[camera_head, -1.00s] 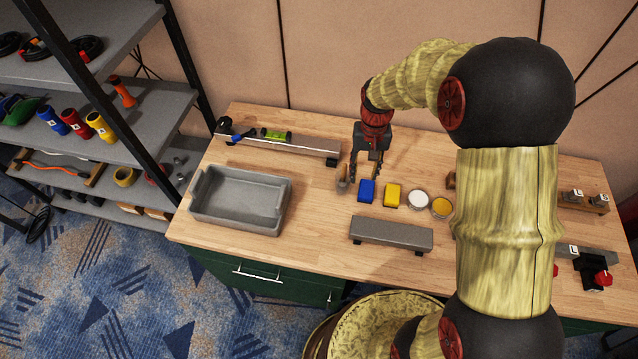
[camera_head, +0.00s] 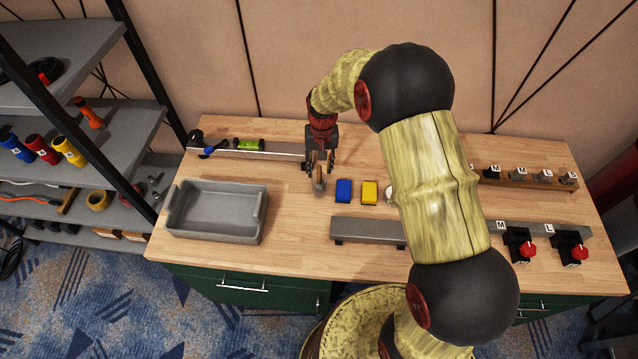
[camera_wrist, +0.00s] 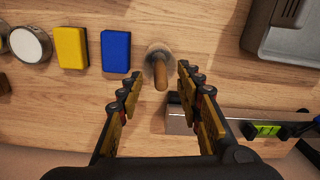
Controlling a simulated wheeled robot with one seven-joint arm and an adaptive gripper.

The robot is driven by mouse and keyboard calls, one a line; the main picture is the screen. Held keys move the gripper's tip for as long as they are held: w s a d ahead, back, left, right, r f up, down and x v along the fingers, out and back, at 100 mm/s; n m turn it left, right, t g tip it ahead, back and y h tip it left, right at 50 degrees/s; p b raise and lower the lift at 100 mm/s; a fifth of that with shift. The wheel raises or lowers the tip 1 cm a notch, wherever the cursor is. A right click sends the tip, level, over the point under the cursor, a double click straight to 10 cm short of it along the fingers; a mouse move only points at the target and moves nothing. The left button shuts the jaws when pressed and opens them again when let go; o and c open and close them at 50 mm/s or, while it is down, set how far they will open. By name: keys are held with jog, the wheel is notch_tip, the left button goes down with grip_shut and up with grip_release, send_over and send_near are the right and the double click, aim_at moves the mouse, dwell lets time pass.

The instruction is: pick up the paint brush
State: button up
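The paint brush (camera_head: 319,187) stands upright on the wooden table, left of a blue block. In the wrist view its brown wooden handle (camera_wrist: 160,76) points up toward the camera, above a pale grey round lower part. My gripper (camera_head: 320,165) is over the brush, pointing down. In the wrist view my gripper (camera_wrist: 160,84) is open, with one finger on each side of the handle and gaps visible on both sides. My fingers partly hide the handle in the head view.
Blue (camera_head: 344,191) and yellow (camera_head: 370,192) blocks stand close to the right. A grey tray (camera_head: 215,238) lies left. A long rail with a green level (camera_head: 249,144) lies behind left. A grey bar (camera_head: 367,232) lies in front.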

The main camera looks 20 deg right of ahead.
jog(key=shift+f, duration=0.9)
jog(key=shift+c, duration=0.6)
jog(key=c, duration=0.8)
grip_shut()
